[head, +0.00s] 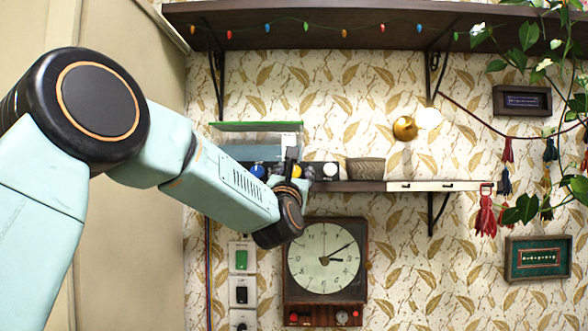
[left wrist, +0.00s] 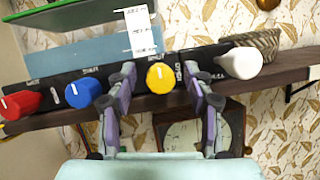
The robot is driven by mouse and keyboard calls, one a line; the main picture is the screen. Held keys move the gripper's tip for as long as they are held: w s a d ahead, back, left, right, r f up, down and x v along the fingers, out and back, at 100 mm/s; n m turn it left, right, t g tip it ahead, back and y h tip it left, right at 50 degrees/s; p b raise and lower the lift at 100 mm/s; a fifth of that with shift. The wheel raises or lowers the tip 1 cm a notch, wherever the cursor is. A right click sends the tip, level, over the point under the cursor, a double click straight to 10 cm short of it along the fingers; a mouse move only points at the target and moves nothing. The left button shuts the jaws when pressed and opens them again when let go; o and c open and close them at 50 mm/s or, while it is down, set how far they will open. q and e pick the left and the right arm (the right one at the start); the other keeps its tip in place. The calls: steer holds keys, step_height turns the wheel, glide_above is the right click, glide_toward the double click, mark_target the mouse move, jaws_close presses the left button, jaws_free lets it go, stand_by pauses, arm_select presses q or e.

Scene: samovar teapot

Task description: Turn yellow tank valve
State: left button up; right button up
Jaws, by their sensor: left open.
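The yellow valve knob (left wrist: 160,77) is on the front of a black panel, between a blue knob (left wrist: 83,95) and a white knob (left wrist: 242,63); a red knob (left wrist: 20,104) is at the far left. A white line marks the yellow knob's face. My left gripper (left wrist: 164,80) is open, with one finger on each side of the yellow knob; I cannot tell if they touch it. In the head view my left gripper (head: 289,160) is at the panel and largely covers the yellow knob. My right gripper is not in view.
The panel and a clear tank with a green top (head: 256,126) stand on a dark wall shelf (head: 375,186). A woven basket (head: 365,170) stands to the right. A clock (head: 326,262) hangs below. An upper shelf (head: 375,25) with coloured lights is above.

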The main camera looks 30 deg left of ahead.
arm_select(q)
steer(key=shift+w+a+f, duration=0.1)
steer(key=shift+a+f, duration=0.05)
steer(key=shift+a, duration=0.05)
steer(key=shift+w, duration=0.15)
steer(key=shift+c, duration=0.9)
steer(key=shift+d, duration=0.15)
steer(key=c, duration=0.5)
jaws_close()
